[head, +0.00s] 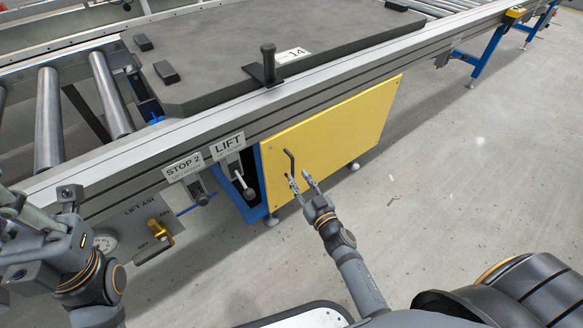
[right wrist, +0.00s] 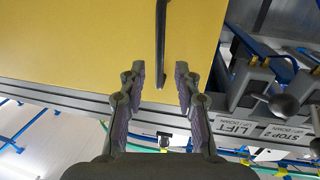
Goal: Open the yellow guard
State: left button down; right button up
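The yellow guard (head: 345,130) is a flat panel upright on the side of the conveyor, below its rail. It appears closed. A dark bent handle (head: 289,160) stands near its left edge. My right gripper (head: 299,181) is at the handle's lower end. In the right wrist view, the guard (right wrist: 70,45) fills the upper part. The handle (right wrist: 161,35) runs down between the two fingers of my right gripper (right wrist: 160,72), with gaps on both sides. The fingers are open. My left arm is at the left edge, and its fingers are not clearly visible.
The LIFT lever (head: 239,180) and STOP 2 lever (head: 200,195) sit left of the guard. A yellow LIFT AIR valve (head: 160,233) is further left. A grey slab (head: 225,55) with a black post (head: 268,65) lies above. The floor right of the guard is clear.

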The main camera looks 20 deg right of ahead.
aim_at(293, 170)
jog(key=w, duration=0.3)
jog(key=w+a, duration=0.1)
jog(key=w, duration=0.1)
jog(key=shift+w, duration=0.35)
jog(key=shift+c, duration=0.2)
grip_shut()
